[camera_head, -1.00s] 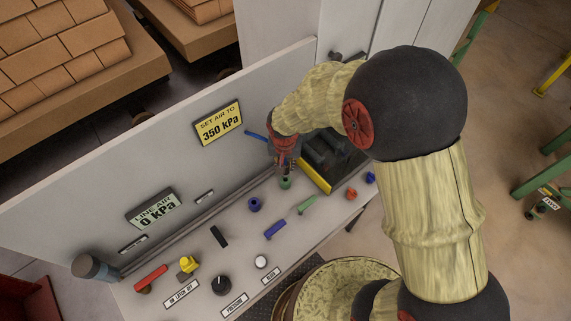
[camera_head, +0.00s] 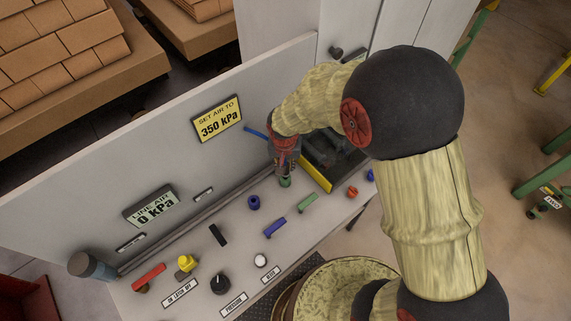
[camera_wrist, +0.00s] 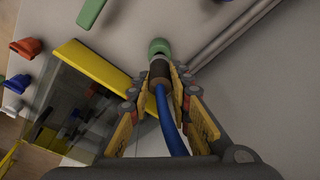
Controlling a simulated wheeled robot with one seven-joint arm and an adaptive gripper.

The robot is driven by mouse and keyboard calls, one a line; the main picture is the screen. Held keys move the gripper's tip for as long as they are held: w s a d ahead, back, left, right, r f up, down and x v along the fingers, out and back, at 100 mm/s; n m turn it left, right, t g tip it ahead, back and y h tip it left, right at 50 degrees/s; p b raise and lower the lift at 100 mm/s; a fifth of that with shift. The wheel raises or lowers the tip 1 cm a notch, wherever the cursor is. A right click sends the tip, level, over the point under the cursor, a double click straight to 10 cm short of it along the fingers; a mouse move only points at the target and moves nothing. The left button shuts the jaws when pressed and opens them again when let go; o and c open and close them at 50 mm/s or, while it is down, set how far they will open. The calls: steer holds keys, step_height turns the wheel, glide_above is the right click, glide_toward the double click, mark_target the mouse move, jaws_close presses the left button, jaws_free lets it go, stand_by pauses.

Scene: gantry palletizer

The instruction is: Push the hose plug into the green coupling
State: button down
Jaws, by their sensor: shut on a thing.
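The green coupling (camera_head: 285,181) stands on the grey panel; it also shows at the top of the wrist view (camera_wrist: 158,47). My gripper (camera_wrist: 160,78) is shut on the hose plug (camera_wrist: 159,70), a dark and brown piece with a blue hose (camera_wrist: 168,120) running back between the fingers. The plug's front end meets the green coupling in the wrist view, in line with it. I cannot tell how deep it sits. In the head view my gripper (camera_head: 284,166) is directly above the coupling and hides most of the plug.
A yellow-edged dark box (camera_head: 317,175) stands close beside my gripper. A blue coupling (camera_head: 253,202), a blue handle (camera_head: 275,228), a green handle (camera_head: 307,203) and a red coupling (camera_head: 352,191) are nearby. The upright board (camera_head: 130,165) stands behind; its sign reads 0 kPa.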

steer(key=shift+f+b, duration=0.9)
steer(key=shift+f, duration=0.3)
steer(key=c, duration=1.6)
jaws_free()
steer(key=shift+o, duration=0.2)
step_height(320, 180, up, 12)
steer(key=s, duration=0.1)
steer(key=shift+s+a, duration=0.2)
steer(key=shift+s, duration=0.2)
